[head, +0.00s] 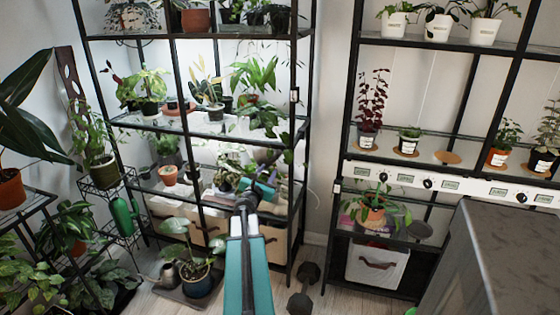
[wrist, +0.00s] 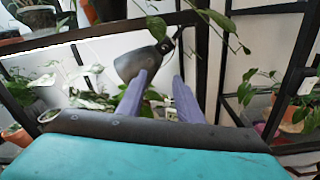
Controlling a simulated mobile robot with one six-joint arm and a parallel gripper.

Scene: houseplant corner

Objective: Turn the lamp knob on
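In the wrist view, my gripper (wrist: 159,76) shows two grey-purple fingers held apart with nothing gripped between them. A dark grey bell-shaped lamp head (wrist: 140,62) hangs just beyond the left fingertip, clamped near the black shelf frame; I cannot tell if the finger touches it. No knob on it can be made out. In the head view, my teal arm reaches to the lower part of the left shelf, and the fingers are too small to make out. A white strip with several dark round knobs (head: 428,183) and small displays runs along the right shelf, well right of my arm.
The left plant shelf (head: 205,36) and its leaves crowd close around my gripper. A trailing plant (wrist: 215,20) hangs above it in the wrist view. A dumbbell (head: 304,288) lies on the floor. A dark cabinet (head: 500,240) stands at the right. Little free room shows around the fingers.

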